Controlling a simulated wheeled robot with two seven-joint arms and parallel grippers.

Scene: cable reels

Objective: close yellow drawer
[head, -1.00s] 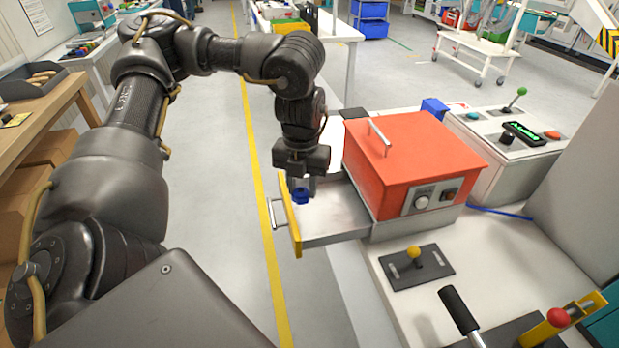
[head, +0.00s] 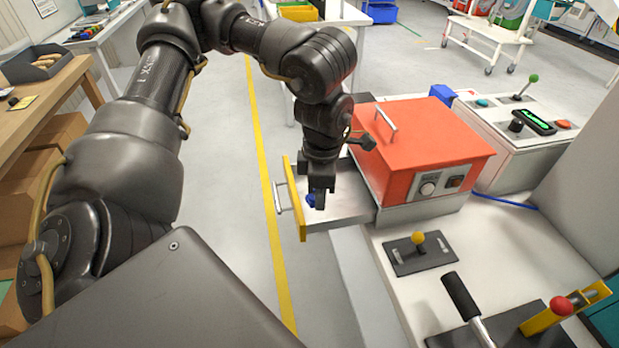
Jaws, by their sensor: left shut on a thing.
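The yellow drawer (head: 294,198) is pulled out to the left from under the red box (head: 425,150). Its yellow front has a metal handle (head: 279,198) on the outer side. The grey inside of the drawer (head: 345,205) shows, with a small blue piece (head: 310,200) just behind the front. My left gripper (head: 319,198) points down into the drawer, close behind the yellow front. It is shut on the blue piece, which its fingers partly hide. My right gripper is not in view.
A panel with a yellow-knobbed lever (head: 418,240) and a black-handled lever (head: 461,297) stand in front of the box. A control box with a green-knobbed stick (head: 533,79) is at the right. The floor left of the drawer is clear.

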